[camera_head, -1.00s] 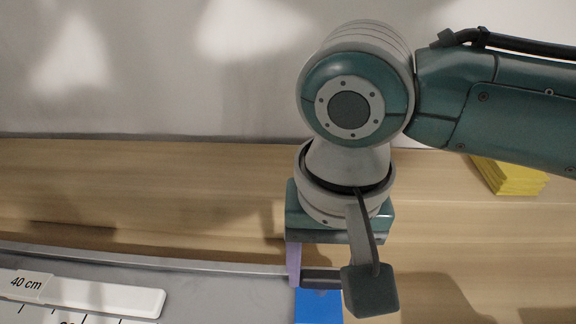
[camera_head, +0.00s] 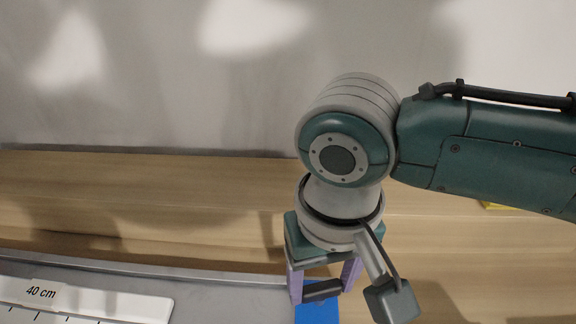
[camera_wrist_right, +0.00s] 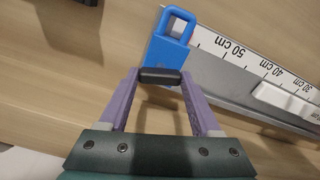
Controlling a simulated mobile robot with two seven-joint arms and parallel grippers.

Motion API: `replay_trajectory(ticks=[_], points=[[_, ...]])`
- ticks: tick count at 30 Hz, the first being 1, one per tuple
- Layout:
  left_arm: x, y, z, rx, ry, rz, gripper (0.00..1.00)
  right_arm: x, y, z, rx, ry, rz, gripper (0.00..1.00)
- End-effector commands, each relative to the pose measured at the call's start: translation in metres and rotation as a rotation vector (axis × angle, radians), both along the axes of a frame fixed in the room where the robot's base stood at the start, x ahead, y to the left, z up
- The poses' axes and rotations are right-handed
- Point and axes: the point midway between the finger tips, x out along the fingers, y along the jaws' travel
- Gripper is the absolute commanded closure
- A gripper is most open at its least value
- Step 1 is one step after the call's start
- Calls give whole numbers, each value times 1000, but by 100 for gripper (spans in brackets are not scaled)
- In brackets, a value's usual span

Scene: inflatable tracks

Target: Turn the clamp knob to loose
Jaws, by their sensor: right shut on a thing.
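The blue clamp (camera_head: 316,312) sits at the right end of the grey track and is cut by the bottom edge in the head view. Its blue body with a square loop also shows in the right wrist view (camera_wrist_right: 170,46). The clamp knob is a short black bar (camera_wrist_right: 160,76) in front of the blue body; it also shows in the head view (camera_head: 322,291). My right gripper (camera_head: 323,286) is shut on the knob, one purple finger at each end, as the right wrist view (camera_wrist_right: 160,80) shows. My left gripper is not in view.
The grey track (camera_head: 210,278) carries a white ruler strip (camera_head: 110,300) marked in cm. A wooden surface (camera_head: 130,185) lies behind, against a grey wall. A bit of a yellow block (camera_head: 494,206) shows under my right arm.

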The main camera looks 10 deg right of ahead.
Motion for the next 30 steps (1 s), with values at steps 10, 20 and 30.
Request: replay_trajectory(ticks=[10,20,30], points=[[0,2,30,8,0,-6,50,-1,0,3,0,3,327,91],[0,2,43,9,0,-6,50,0,0,2,1,2,612,91],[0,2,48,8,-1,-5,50,0,0,1,2,1,796,91]])
